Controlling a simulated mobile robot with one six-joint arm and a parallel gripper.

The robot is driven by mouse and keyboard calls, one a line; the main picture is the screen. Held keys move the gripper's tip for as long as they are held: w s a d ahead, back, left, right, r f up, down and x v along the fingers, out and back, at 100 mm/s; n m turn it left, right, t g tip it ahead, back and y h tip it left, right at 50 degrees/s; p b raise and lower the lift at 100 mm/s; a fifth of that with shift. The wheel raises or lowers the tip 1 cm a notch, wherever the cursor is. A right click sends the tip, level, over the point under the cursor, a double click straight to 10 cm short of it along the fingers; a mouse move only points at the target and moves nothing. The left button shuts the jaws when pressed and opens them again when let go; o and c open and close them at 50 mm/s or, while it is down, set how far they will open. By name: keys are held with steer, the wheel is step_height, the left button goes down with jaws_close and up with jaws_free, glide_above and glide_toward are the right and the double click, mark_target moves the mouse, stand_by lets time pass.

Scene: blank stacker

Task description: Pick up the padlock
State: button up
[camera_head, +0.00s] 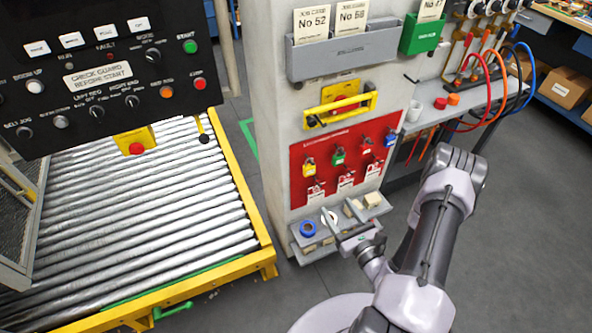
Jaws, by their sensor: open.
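Several padlocks hang on the red board (330,182) on the front of the pale column. A yellow padlock (309,168) is at the left, then a green padlock (338,157), an orange-red padlock (367,146) and a blue padlock (389,139) at the right. Which one is meant cannot be told. My gripper (338,210) is open, below the board and in front of the small shelf. It appears empty and apart from the padlocks. My fingers partly cover the shelf and its items.
Red-and-white tags (316,188) hang under the padlocks. A roller conveyor (150,215) stands left.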

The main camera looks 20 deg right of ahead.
mark_target(311, 170)
steer(key=w+b, duration=0.1)
steer(key=w, duration=0.4)
steer(key=w+b, duration=0.1)
steer(key=w, duration=0.5)
steer(key=w+a+b, duration=0.1)
steer(key=w, duration=0.4)
steer(key=shift+w+b, duration=0.15)
steer(key=shift+b, duration=0.25)
jaws_close()
